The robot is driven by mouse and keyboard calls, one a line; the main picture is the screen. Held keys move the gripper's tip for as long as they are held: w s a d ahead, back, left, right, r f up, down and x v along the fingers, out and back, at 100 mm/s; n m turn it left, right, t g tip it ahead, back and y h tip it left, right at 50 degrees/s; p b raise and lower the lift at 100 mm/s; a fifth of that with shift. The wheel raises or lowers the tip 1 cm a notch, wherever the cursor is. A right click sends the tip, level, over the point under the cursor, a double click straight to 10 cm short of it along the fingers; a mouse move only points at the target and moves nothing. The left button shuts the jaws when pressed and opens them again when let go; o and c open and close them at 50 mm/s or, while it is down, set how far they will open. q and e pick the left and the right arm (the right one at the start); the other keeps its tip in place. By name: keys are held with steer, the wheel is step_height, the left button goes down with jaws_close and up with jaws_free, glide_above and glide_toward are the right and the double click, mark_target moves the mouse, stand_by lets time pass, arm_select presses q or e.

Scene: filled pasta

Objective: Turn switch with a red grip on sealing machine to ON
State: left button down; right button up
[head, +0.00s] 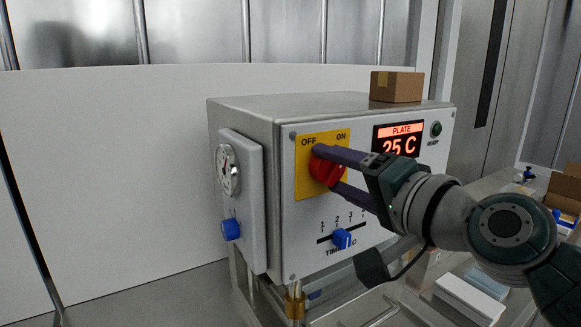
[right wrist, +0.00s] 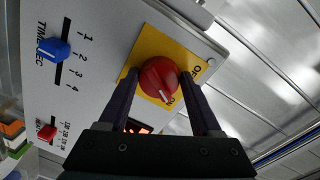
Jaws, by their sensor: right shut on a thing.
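The sealing machine (head: 250,160) is a grey box with a white front panel. Its switch with a red grip (head: 325,171) sits on a yellow plate (head: 312,138) marked OFF at upper left and ON at upper right. My right gripper (head: 325,170) comes from the right and is shut on the red grip, one finger on each side. In the right wrist view the red grip (right wrist: 158,78) is between the fingers of the right gripper (right wrist: 165,88). A white mark shows on its lower edge, away from the partly visible OFF label. My left gripper is out of view.
A blue timer slider (head: 341,238) sits below the switch. A lit display (head: 398,140) reads PLATE 25 C. A small cardboard box (head: 397,86) stands on top. A gauge (head: 228,170) and blue knob (head: 230,229) are on the left side.

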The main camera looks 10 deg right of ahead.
steer(key=shift+r+m, duration=0.1)
steer(key=shift+m, duration=1.2)
steer(key=o, duration=1.4)
steer(key=shift+c, duration=0.2)
steer(key=v, duration=1)
steer(key=shift+b, duration=0.4)
